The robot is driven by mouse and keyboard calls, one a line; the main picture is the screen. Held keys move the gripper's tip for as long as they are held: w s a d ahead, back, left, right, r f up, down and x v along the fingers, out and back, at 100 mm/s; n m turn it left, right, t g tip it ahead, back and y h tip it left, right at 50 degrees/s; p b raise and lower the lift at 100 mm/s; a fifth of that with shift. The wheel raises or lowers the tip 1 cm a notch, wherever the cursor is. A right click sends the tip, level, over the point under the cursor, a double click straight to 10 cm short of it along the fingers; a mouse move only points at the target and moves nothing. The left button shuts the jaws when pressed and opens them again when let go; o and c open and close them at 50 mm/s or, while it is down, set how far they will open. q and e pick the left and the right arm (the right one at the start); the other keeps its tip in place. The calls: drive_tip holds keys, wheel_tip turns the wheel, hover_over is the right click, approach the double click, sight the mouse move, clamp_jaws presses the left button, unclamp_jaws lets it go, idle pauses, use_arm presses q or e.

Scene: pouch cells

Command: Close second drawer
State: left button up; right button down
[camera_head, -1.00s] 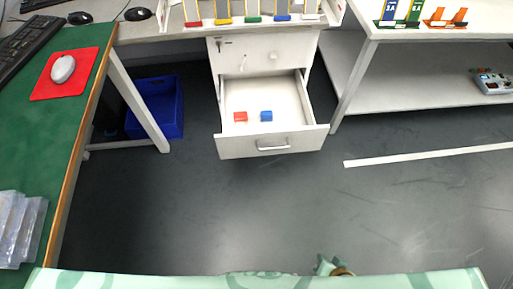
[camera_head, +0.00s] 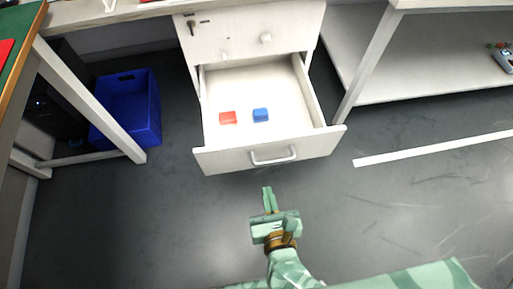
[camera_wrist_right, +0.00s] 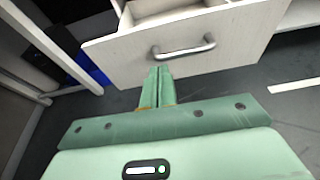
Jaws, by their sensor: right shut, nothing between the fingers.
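The second drawer (camera_head: 225,160) of the white cabinet is pulled well out, below a shut top drawer (camera_head: 238,32) with a key in its lock. A red block (camera_head: 228,117) and a blue block (camera_head: 261,115) lie inside it. Its front has a grey bar handle (camera_head: 273,156). My right gripper (camera_head: 268,190) is shut and empty, in front of the drawer and a little below the handle in the head view. In the right wrist view its fingers (camera_wrist_right: 158,72) point at the drawer front (camera_wrist_right: 125,60), just under the handle (camera_wrist_right: 183,47). My left gripper is out of view.
A blue bin (camera_head: 128,108) stands on the floor left of the cabinet, behind a white table leg (camera_head: 88,98). A white shelf unit (camera_head: 440,70) stands at the right. The dark floor (camera_head: 150,220) before the drawer is clear.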

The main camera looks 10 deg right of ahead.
drive_tip(key=b, duration=0.2)
approach(257, 146)
wheel_tip(257, 146, down, 2)
drive_tip(key=w, duration=0.2)
drive_tip(key=x, duration=0.2)
drive_tip(key=shift+w+a+r, duration=0.1)
drive_tip(key=shift+w+r, duration=0.05)
drive_tip(key=shift+w, duration=1)
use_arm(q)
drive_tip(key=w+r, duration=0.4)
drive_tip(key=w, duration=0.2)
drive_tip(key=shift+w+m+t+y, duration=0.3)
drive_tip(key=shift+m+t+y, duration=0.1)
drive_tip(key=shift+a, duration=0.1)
